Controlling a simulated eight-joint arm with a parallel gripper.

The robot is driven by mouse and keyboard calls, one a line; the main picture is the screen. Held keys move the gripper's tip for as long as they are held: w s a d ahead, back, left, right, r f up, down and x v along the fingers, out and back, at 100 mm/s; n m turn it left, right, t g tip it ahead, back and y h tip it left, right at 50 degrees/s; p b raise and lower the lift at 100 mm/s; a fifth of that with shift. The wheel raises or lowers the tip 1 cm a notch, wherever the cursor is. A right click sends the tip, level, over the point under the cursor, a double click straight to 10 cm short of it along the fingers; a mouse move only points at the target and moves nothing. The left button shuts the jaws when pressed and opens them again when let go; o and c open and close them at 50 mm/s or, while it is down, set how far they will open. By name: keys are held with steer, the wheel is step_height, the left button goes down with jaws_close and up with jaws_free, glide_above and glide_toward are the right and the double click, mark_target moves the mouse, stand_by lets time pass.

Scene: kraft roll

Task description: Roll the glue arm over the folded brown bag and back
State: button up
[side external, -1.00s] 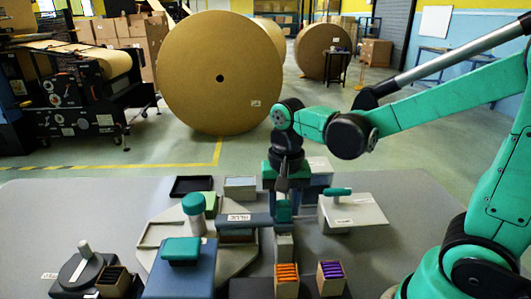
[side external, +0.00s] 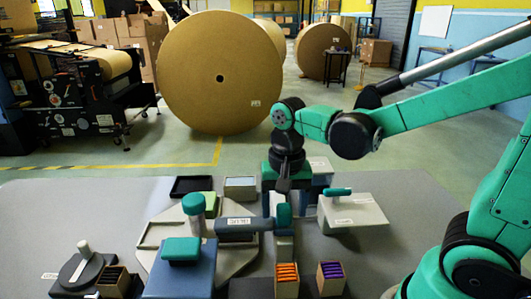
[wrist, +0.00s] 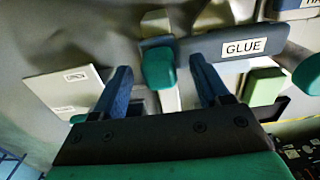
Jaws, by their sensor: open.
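The glue arm (side external: 262,224) is a dark blue-grey bar with a white GLUE label and a rounded teal knob (side external: 284,216) at its right end. In the wrist view the bar (wrist: 207,45) crosses the upper part, and its knob (wrist: 158,68) lies between my two blue fingers. My gripper (wrist: 162,82) is open, with a gap on each side of the knob. In the side view my gripper (side external: 285,204) is down at the knob end. I cannot make out the folded brown bag clearly; the bar covers much of the area beneath it.
A blue block with a teal handle (side external: 180,249) stands in front on the left. A grey plate with a teal handle (side external: 352,211) stands right. Boxes of orange (side external: 287,273) and purple (side external: 331,270) sticks stand at the front. A black tray (side external: 192,186) lies behind.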

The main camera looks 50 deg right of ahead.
steer(key=shift+r, duration=2.6)
steer(key=shift+f, duration=2.85)
steer(key=shift+c, duration=0.2)
jaws_close()
